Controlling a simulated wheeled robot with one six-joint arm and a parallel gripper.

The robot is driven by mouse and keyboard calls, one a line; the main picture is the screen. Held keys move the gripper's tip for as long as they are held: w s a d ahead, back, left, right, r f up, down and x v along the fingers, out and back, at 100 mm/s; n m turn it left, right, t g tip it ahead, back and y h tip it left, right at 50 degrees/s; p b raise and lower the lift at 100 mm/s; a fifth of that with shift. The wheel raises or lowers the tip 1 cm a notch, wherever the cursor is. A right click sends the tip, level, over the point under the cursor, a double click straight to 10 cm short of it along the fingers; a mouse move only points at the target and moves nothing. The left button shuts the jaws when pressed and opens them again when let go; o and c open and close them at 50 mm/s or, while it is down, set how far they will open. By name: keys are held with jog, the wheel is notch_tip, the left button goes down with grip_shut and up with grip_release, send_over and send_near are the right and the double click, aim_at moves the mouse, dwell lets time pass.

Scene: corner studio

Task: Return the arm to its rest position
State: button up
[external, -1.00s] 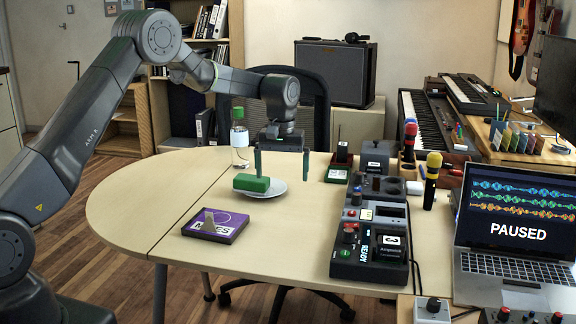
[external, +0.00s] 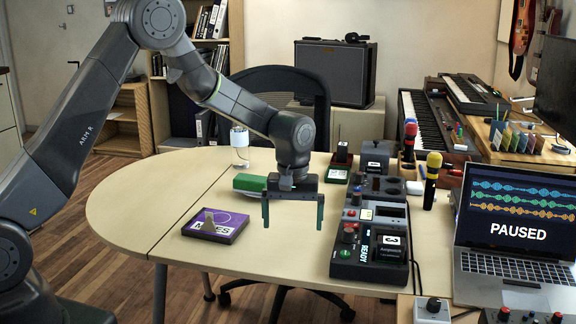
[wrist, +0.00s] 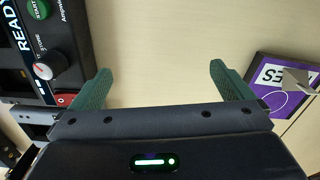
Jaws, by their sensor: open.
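My gripper (external: 292,212) is open and empty, its two green fingers pointing down above the table (external: 130,215) between the purple box and the black device. It also shows in the wrist view (wrist: 158,85), with bare table between the fingers. My arm reaches in from the left and bends down at the wrist.
A purple box (external: 228,222) with a metal piece on it lies left of my gripper. A black device (external: 352,262) with knobs stands to the right. A bottle (external: 239,152) stands behind the arm. A laptop (external: 515,225) is at the right. The table's left end is clear.

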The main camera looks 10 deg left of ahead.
jog(key=shift+f, duration=2.05)
